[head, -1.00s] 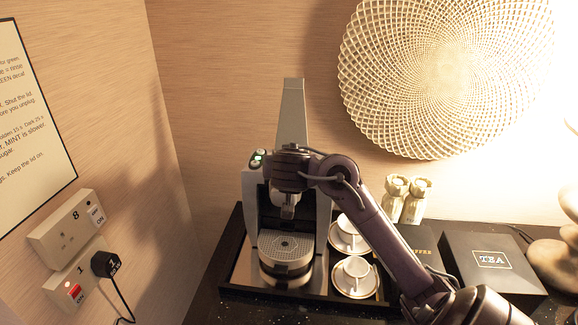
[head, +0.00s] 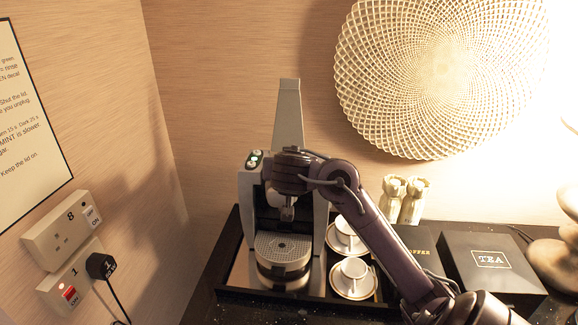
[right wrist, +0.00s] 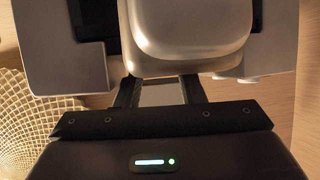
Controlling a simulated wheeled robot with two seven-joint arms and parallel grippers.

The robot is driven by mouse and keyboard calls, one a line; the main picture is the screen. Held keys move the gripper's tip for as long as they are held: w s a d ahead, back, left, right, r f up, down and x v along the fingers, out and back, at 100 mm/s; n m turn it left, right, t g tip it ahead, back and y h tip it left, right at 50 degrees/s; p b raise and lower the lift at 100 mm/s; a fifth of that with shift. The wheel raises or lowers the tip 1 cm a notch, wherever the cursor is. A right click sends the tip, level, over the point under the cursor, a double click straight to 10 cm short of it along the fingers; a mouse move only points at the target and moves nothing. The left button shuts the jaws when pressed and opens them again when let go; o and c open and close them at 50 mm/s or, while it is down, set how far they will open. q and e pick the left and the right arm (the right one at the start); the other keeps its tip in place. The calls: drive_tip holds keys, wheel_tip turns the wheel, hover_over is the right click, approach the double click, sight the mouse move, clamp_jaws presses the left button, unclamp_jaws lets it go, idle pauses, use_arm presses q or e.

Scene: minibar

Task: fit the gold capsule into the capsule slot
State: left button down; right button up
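The coffee machine (head: 252,205) stands on the tray with its long grey lever (head: 289,118) raised. My right arm reaches in from the right, and its dark wrist (head: 292,170) covers the machine's upper front. The capsule slot is hidden behind it. In the right wrist view, the two dark fingers of my right gripper (right wrist: 161,92) stand apart, their tips passing out of sight behind the machine's rounded silver part (right wrist: 190,35). A pale grey patch shows between them, but I cannot tell what it is. No gold capsule can be made out. My left gripper is not in view.
Two white cups on saucers (head: 352,280) stand right of the machine on the black tray (head: 270,296). A black tea box (head: 490,262) and a coffee box lie further right. Wall sockets with a black plug (head: 99,265) and cable are at the left.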

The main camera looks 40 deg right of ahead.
drive_tip(key=shift+w+a+f, duration=0.1)
drive_tip(key=shift+a+f, duration=0.3)
drive_tip(key=shift+f, duration=0.25)
drive_tip(key=shift+r+p, duration=0.65)
drive_tip(key=shift+a+r, duration=0.15)
drive_tip(key=shift+a, duration=0.15)
drive_tip(key=v, duration=1.1)
drive_tip(key=shift+r, duration=0.35)
drive_tip(key=shift+r, duration=0.1)
drive_tip(key=shift+d, duration=0.1)
